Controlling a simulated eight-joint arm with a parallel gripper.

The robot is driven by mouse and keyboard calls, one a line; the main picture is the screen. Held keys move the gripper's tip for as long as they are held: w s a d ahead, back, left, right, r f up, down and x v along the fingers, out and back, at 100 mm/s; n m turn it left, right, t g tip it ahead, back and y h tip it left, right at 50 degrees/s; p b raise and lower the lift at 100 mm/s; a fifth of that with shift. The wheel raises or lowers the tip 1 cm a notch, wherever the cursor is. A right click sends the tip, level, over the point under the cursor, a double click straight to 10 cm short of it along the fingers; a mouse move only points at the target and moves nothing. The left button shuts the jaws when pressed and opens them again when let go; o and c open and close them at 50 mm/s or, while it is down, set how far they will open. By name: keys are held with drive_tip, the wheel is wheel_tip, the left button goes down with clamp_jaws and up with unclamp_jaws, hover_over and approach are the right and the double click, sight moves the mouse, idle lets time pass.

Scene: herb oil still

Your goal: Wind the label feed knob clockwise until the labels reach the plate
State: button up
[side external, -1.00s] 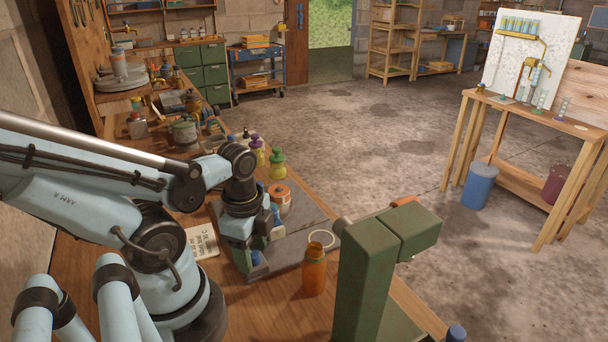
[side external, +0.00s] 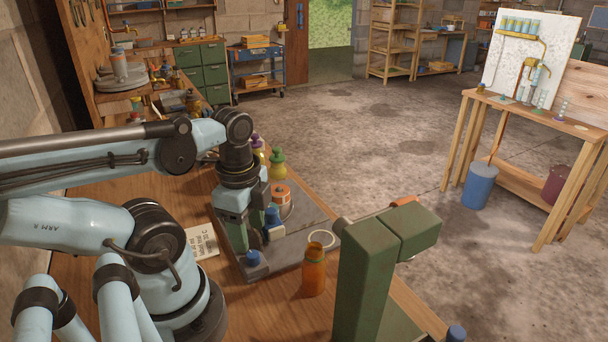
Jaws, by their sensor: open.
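A grey label machine base (side external: 300,268) lies on the wooden bench. A blue knob (side external: 253,258) stands at its near left corner; I take it for the label feed knob. My gripper (side external: 253,243) points down just above this knob, open and empty, apparently clear of it. An orange-brown roll (side external: 280,194), perhaps the labels, sits on the base behind my gripper. A small blue part (side external: 273,215) shows beside my right finger. A pale ring (side external: 321,238), possibly the plate, lies at the base's right end. Any label strip is too small to make out.
An orange bottle (side external: 314,272) stands in front of the base. A tall green press (side external: 365,270) blocks the right side. Green- and purple-capped bottles (side external: 278,165) stand behind. A printed card (side external: 202,243) lies left. Bare bench lies in front.

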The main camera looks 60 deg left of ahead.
drive_tip(key=shift+r, duration=0.9)
